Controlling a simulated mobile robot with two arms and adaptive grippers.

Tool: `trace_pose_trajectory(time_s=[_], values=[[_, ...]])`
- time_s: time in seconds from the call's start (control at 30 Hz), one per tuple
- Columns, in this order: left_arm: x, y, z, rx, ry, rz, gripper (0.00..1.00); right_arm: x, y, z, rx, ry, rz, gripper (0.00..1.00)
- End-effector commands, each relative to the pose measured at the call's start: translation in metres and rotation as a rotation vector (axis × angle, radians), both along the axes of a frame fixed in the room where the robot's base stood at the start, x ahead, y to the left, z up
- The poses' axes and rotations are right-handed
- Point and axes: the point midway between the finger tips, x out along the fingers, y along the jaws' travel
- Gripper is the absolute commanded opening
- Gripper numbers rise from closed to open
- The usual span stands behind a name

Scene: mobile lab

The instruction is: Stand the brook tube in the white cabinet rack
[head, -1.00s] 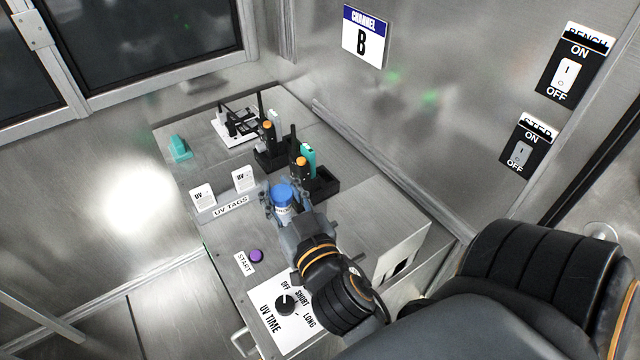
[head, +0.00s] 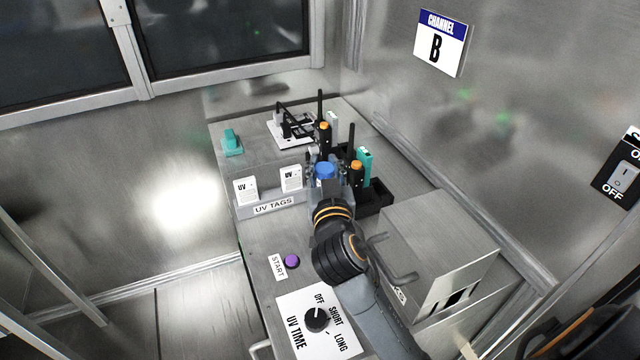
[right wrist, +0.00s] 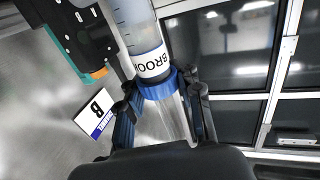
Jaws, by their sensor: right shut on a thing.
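The brook tube (right wrist: 145,35) is a clear tube with graduation marks, a white label reading "BROO…" and a blue cap (right wrist: 159,84). My right gripper (right wrist: 163,97) is shut on it at the cap. In the head view the blue cap (head: 325,170) shows at the tip of my right gripper (head: 326,181), above the bench and just right of the UV tags. The tube's lower part is hidden there. I cannot pick out a white cabinet rack for sure; a white-based stand (head: 290,133) with black parts is at the back. My left gripper is not in view.
Black holders (head: 378,198) with black and teal devices (head: 364,165) stand close right of the gripper. The UV tags holder (head: 268,207) is to its left, a teal block (head: 231,143) farther back. A metal box (head: 430,235) sits right of my arm.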

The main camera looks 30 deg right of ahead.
Motion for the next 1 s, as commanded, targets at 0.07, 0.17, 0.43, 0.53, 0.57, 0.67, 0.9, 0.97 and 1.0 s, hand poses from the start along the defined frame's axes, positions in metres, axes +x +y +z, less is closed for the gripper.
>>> trace_pose_trajectory(time_s=[0.07,0.17,0.43,0.53,0.57,0.67,0.9,0.97,1.0], values=[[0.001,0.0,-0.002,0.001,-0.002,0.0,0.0,0.009,0.0,-0.011,-0.001,0.0,0.001,0.0],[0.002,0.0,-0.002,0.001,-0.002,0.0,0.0,0.015,0.0,-0.017,0.0,-0.002,0.001,0.0],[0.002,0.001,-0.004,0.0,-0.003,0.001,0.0,0.021,-0.001,-0.049,-0.003,0.004,0.002,0.0],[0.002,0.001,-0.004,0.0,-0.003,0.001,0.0,0.021,0.0,-0.055,0.0,0.0,0.002,0.0],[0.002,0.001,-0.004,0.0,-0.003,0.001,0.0,0.021,0.0,-0.056,0.0,-0.001,0.002,0.0],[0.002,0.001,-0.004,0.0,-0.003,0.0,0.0,0.021,0.0,-0.056,0.001,-0.001,0.002,0.0],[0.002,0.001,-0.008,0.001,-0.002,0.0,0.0,0.021,0.0,-0.06,0.002,-0.001,0.002,0.0],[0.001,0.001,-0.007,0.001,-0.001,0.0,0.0,0.021,0.0,-0.059,0.002,-0.001,0.002,0.4],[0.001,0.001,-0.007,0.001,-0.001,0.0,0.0,0.021,0.0,-0.059,0.002,-0.001,0.002,0.48]])
